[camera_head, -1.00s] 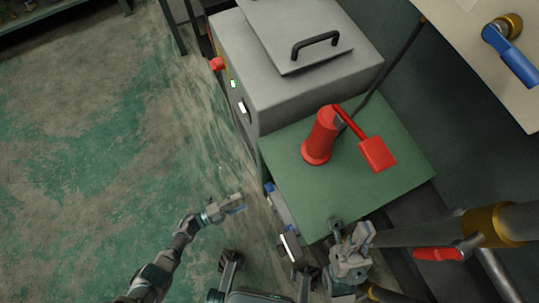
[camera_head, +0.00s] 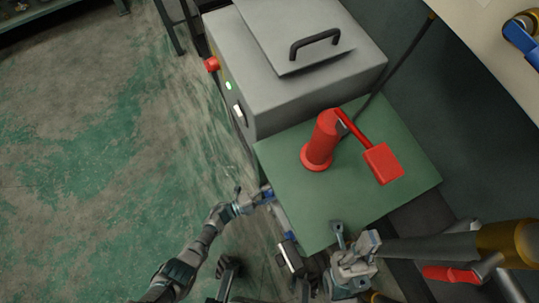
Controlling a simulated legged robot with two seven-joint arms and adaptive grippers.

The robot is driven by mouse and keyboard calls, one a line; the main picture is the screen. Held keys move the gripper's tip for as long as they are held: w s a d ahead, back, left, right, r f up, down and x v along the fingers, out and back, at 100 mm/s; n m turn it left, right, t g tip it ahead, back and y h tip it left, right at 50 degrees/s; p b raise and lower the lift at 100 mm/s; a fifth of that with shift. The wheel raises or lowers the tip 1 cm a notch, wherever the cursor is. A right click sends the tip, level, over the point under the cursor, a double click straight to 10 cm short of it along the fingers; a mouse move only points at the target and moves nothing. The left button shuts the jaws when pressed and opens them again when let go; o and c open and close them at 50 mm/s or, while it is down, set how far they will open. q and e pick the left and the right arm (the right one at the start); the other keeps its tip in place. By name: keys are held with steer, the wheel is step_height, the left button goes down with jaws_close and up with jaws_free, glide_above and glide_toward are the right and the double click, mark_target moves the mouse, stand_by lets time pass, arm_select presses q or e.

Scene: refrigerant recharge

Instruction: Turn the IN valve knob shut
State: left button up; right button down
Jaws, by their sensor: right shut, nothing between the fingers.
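No knob marked IN can be read here. A blue valve handle (camera_head: 521,38) on a brass fitting sits on the pale panel at the upper right, cut by the frame edge. A red lever handle (camera_head: 450,273) lies by the thick grey pipe at the lower right. I cannot tell whether either is the IN valve. My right gripper (camera_head: 353,238) is shut and empty at the front corner of the green top, left of the pipe. My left gripper (camera_head: 252,200) is beside the green top's left edge, close to a small blue part; whether it is open is unclear.
A red cylinder (camera_head: 320,143) with a red paddle (camera_head: 382,163) stands on the green top (camera_head: 300,215). A grey machine (camera_head: 270,90) with a black handle and red button stands behind. The floor at left is clear. The pipe (camera_head: 430,248) crowds the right gripper.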

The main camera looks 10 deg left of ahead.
arm_select(q)
steer(key=c, duration=1.1)
steer(key=shift+s+n, duration=0.1)
steer(key=shift+n, duration=0.6)
steer(key=o, duration=1)
steer(key=shift+o, duration=0.5)
steer(key=v, duration=0.8)
steer(key=shift+f, duration=0.1)
